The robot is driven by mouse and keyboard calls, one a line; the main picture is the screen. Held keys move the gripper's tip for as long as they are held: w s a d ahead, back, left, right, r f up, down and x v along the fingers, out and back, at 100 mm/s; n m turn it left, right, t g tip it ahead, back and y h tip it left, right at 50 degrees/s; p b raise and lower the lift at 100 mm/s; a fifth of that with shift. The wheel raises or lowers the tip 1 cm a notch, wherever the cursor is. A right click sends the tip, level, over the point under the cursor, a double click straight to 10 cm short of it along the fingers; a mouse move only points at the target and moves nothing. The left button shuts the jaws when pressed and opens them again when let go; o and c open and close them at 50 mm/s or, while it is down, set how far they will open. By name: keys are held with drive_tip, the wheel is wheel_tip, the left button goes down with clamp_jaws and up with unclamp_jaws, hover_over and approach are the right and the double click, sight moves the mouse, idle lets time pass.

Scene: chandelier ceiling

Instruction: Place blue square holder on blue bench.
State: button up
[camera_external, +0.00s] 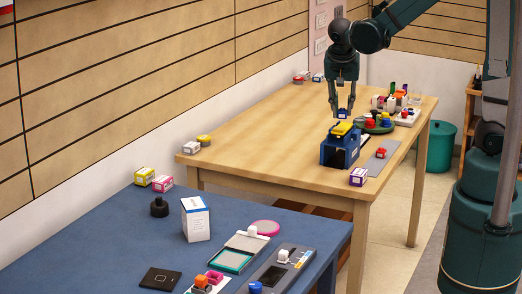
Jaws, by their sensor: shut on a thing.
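My gripper (343,110) points down above the wooden table, its fingers shut on a small blue-and-white item (343,114). The item is too small to make out its shape or tell whether it is the blue square holder. Just below it in the picture, a dark blue boxy holder (327,153) with an opening in its front and a yellow piece (342,128) on top stands on the wooden table. I cannot tell whether the held item touches it. The blue bench (95,246) fills the lower left, in front of the wooden table.
On the bench stand a white box (196,222), a pink disc (265,228) and several stamp items. The bench's left middle is mostly clear.

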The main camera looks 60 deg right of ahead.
drive_tip(key=w+a+r+n+t+y+p, duration=0.1)
drive_tip(key=w+a+n, duration=0.3)
drive_tip(key=w+a, duration=1.1)
drive_tip(key=w+a+n+t+y+p, duration=0.1)
drive_tip(key=w+a+n, duration=0.3)
drive_tip(key=w+a, duration=1)
drive_tip(key=a+f+n+t+y, duration=0.25)
drive_tip(key=a+n, duration=0.45)
drive_tip(key=a, duration=3.6)
drive_tip(key=shift+g, duration=0.45)
drive_tip(key=shift+a+f+p, duration=0.1)
drive_tip(key=shift+f+p, duration=0.35)
drive_tip(key=shift+f, duration=2.15)
drive_tip(key=shift+f+b, duration=0.4)
drive_tip(key=shift+f, duration=2.75)
